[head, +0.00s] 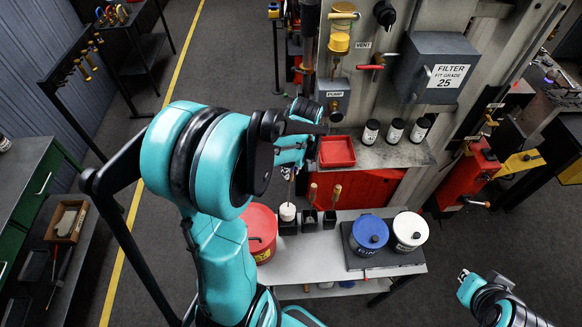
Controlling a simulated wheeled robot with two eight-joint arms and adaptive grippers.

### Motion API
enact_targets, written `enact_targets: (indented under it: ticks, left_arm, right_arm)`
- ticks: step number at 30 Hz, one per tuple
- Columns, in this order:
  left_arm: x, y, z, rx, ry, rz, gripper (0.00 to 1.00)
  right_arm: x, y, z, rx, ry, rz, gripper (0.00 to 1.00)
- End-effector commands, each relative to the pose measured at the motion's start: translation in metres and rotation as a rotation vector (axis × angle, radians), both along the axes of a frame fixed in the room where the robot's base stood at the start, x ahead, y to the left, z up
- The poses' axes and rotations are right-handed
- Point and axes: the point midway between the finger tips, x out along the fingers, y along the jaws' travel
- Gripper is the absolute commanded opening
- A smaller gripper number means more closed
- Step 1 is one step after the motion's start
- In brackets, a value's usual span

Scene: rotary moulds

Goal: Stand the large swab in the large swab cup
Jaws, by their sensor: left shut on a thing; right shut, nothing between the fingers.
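The large swab (288,211) has a white head and a thin stick. It hangs head down under my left gripper (296,152), which is shut on its upper part; the fingers are partly hidden by my own arm. The white head is at the mouth of the leftmost black cup (287,228), apparently the large swab cup, on the grey bench. I cannot tell whether the head is above the rim or slightly inside. My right gripper (464,276) is shut and empty at the lower right, away from the bench.
Two smaller black cups (309,224) with wooden-handled swabs stand just right of it. A red pot (261,232) is close on the left. Blue-lidded (370,232) and white-lidded (410,230) pots stand right. A red tray (337,151) and bottles sit on the shelf behind.

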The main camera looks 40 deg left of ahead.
Motion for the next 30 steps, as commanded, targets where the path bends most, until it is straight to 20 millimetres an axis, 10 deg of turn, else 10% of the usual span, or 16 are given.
enact_targets:
  ticks: [30]
  left_arm:
    - [0.0, 0.0, -0.089, 0.0, 0.0, 0.0, 0.0]
  right_arm:
    - [0.0, 0.0, -0.068, 0.0, 0.0, 0.0, 0.0]
